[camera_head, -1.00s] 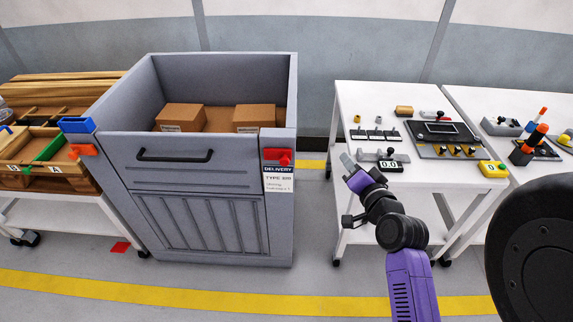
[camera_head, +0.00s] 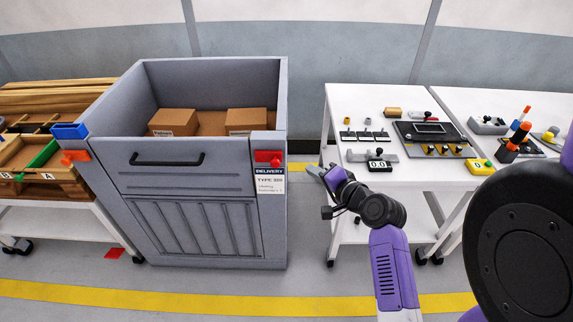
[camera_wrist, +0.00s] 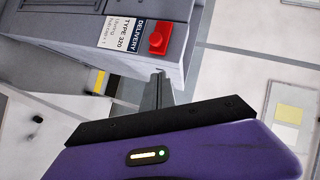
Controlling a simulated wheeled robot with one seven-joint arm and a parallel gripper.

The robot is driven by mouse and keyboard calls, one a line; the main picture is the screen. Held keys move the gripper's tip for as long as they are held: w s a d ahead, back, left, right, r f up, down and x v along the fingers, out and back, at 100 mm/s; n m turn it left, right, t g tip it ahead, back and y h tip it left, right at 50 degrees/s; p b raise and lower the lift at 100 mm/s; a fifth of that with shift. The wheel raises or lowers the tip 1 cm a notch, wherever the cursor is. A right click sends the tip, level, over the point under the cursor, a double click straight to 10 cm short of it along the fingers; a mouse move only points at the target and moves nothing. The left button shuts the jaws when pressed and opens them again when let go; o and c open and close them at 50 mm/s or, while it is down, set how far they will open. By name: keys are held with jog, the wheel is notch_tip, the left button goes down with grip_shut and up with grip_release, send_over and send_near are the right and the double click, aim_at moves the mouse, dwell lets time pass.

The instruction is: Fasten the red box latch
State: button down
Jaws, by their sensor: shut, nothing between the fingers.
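A large grey box (camera_head: 190,225) with an open top stands left of centre in the head view. A red latch (camera_head: 268,157) sits on its front right corner post, above a white delivery label (camera_head: 270,182). In the wrist view the red latch (camera_wrist: 158,42) shows on the box corner beside the label (camera_wrist: 122,36). My gripper (camera_head: 312,168) is shut and empty, to the right of the latch and apart from it. In the wrist view my gripper (camera_wrist: 158,76) points toward the box edge just below the latch.
A white table (camera_head: 345,185) with instruments stands close to the right of my gripper. An orange latch-like part (camera_head: 75,157) is on the box's left post. Two cardboard boxes (camera_head: 172,122) lie inside the box. Floor shows between box and table.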

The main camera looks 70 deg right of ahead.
jog(key=p, duration=0.1)
send_near(278, 159)
jog(key=d+r, duration=0.1)
jog(key=d, duration=0.2)
jog(key=shift+w+a+f+p, duration=0.3)
jog(key=shift+w+f, duration=0.15)
jog(key=shift+w, duration=0.35)
jog(key=shift+w+a+f+p, duration=0.25)
jog(key=shift+w+a+f, duration=0.15)
jog(key=shift+w, duration=0.35)
